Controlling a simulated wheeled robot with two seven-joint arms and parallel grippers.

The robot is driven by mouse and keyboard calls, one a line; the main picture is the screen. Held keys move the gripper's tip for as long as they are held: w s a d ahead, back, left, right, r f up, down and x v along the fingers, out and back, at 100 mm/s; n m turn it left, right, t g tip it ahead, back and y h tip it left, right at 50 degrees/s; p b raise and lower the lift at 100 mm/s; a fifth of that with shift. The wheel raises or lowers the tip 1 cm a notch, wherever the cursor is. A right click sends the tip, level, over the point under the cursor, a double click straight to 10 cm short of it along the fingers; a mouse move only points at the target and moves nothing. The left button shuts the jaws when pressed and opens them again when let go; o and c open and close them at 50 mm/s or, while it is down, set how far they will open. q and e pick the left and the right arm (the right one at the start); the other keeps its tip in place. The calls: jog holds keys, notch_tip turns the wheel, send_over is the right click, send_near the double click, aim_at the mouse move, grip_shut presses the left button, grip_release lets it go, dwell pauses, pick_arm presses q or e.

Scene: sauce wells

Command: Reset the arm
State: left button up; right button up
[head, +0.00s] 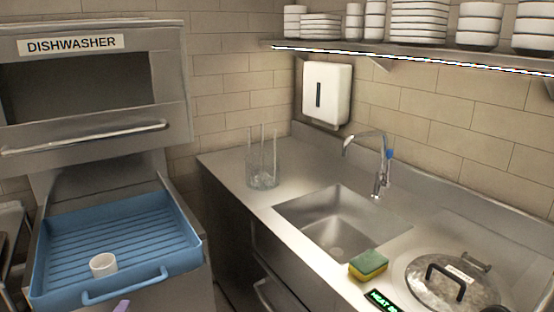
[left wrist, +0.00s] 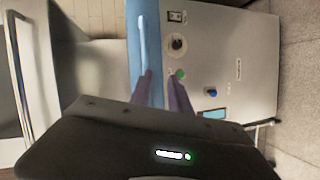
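My left gripper (left wrist: 161,78) shows in the left wrist view as two purple fingers with a gap between them and nothing held. They point toward a steel panel with knobs and buttons. In the head view only a purple fingertip (head: 122,306) shows at the bottom edge, just in front of the blue tray (head: 190,262). The tray's blue edge also shows in the left wrist view (left wrist: 142,40). My right gripper cannot be made out in either view.
A white cup (head: 103,265) stands in the tray under the dishwasher (head: 170,85). On the counter are a glass container (head: 263,175), a sink (head: 335,225), a green and yellow sponge (head: 368,265) and a lidded round well (head: 455,285). Dishes fill the shelf above.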

pick_arm(q)
jog(key=s+d+f+m+g+h, duration=0.25)
jog(key=d+f+m, duration=0.3)
jog(key=f, duration=0.45)
jog(key=s+d+f+m+g+h, duration=0.2)
jog(key=s+d+f+m+g, duration=0.15)
jog(key=d+f, duration=0.45)
jog(key=s+d+f+m+g+h, duration=0.1)
jog(key=s+d+f+m+g, duration=0.3)
jog(key=s+d+f, duration=0.3)
jog(key=s+d+f+m+g+h, duration=0.2)
jog(key=s+d+f, duration=0.5)
jog(key=d, duration=0.5)
jog(key=shift+s+d+m+g, duration=0.3)
jog(key=shift+s+m+g, duration=0.6)
jog(key=shift+s+m, duration=0.15)
jog(key=shift+a+f+h, duration=0.1)
jog(key=shift+h, duration=0.15)
